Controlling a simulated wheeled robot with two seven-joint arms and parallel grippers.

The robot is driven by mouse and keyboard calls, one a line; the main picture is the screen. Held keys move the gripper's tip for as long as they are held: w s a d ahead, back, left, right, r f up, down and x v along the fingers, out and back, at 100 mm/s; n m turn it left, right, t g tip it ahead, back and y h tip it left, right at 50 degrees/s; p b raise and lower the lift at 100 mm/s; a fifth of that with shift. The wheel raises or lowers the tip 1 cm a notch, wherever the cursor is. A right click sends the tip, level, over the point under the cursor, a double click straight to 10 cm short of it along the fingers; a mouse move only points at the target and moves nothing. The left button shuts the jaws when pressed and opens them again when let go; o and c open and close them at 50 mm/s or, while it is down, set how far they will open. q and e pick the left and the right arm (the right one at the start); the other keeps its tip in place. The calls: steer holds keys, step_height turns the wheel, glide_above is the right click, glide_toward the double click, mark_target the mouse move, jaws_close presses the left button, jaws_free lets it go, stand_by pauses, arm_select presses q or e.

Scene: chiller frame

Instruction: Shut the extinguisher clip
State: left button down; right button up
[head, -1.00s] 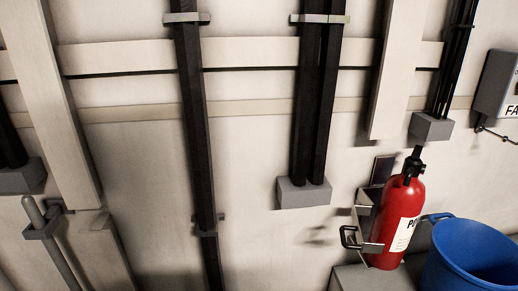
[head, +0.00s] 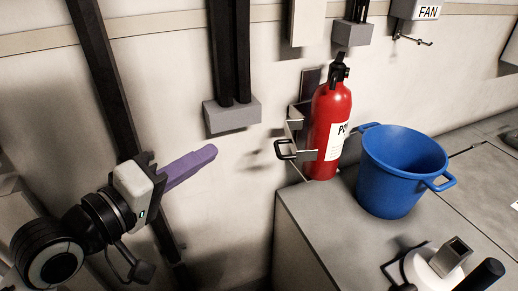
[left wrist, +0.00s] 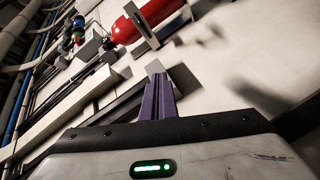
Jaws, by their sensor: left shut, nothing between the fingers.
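The red fire extinguisher (head: 325,125) stands upright against the wall, on or just above the grey cabinet top. The metal extinguisher clip (head: 304,154) is at its lower left side. A black loop handle (head: 286,150) juts out to the left from the clip. I cannot tell whether the clip is latched. My left gripper (head: 209,152) has its purple fingers together and empty, left of the handle with a clear gap. In the left wrist view, the shut fingers (left wrist: 157,88) point toward the red extinguisher (left wrist: 145,18) at the top.
A blue bucket (head: 390,190) stands on the grey cabinet (head: 335,235), right of the extinguisher. Black conduits run down the wall to a grey box (head: 232,114). The wall between gripper and clip is clear.

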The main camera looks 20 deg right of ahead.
mark_target(291, 141)
arm_select(q)
steer(key=w+d+f, duration=0.1)
steer(key=w+d, duration=0.1)
steer(key=d, duration=0.9)
steer(key=shift+d+f+b, duration=0.25)
steer(key=shift+f+b, duration=0.15)
steer(key=shift+b, duration=0.05)
